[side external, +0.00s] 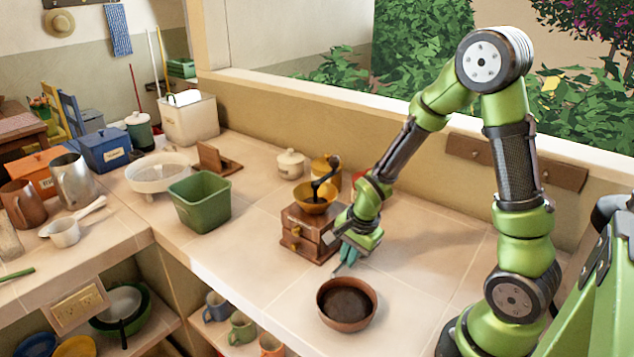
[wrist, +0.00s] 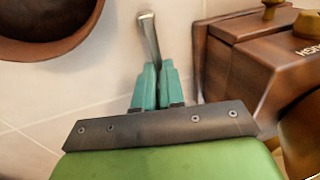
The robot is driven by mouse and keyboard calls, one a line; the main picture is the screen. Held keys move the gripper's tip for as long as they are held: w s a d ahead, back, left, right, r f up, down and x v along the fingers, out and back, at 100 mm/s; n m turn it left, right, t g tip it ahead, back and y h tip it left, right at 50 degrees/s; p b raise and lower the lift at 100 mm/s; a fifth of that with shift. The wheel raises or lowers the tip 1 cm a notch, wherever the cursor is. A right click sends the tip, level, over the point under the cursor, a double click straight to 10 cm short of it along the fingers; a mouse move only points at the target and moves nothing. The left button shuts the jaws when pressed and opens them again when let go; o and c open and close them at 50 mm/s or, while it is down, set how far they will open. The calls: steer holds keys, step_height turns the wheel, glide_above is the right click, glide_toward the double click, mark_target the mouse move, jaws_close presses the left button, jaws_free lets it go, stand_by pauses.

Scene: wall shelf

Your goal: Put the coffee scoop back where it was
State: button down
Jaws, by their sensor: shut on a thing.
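My gripper (side external: 347,258) is low over the counter, between the wooden coffee grinder (side external: 305,235) and a brown bowl (side external: 347,303) with dark contents. In the wrist view its teal fingers (wrist: 153,85) are shut on a thin grey metal piece (wrist: 149,38), which looks like the handle of the coffee scoop. The piece sticks out beyond the fingertips; the rest of it is hidden. The grinder (wrist: 240,60) is close on the right of the fingers in the wrist view. The bowl (wrist: 55,48) is at upper left, apart from the fingers.
A green square bin (side external: 200,203), a white strainer (side external: 158,173) and a lidded white pot (side external: 290,164) stand on the counter left of or behind the grinder. A white dipper (side external: 66,232) lies on the left counter. The counter right of the grinder is mostly clear.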

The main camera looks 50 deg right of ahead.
steer(key=c, duration=1.2)
jaws_free()
steer(key=shift+c, duration=0.2)
steer(key=shift+r, duration=0.1)
steer(key=v, duration=1.2)
steer(key=s+a+r+n+t+y, duration=0.2)
steer(key=s+a+r+n+t, duration=0.2)
steer(key=a+r+n, duration=0.5)
step_height(320, 180, up, 2)
steer(key=s+n, duration=0.2)
steer(key=n, duration=0.3)
steer(key=shift+s+t, duration=0.3)
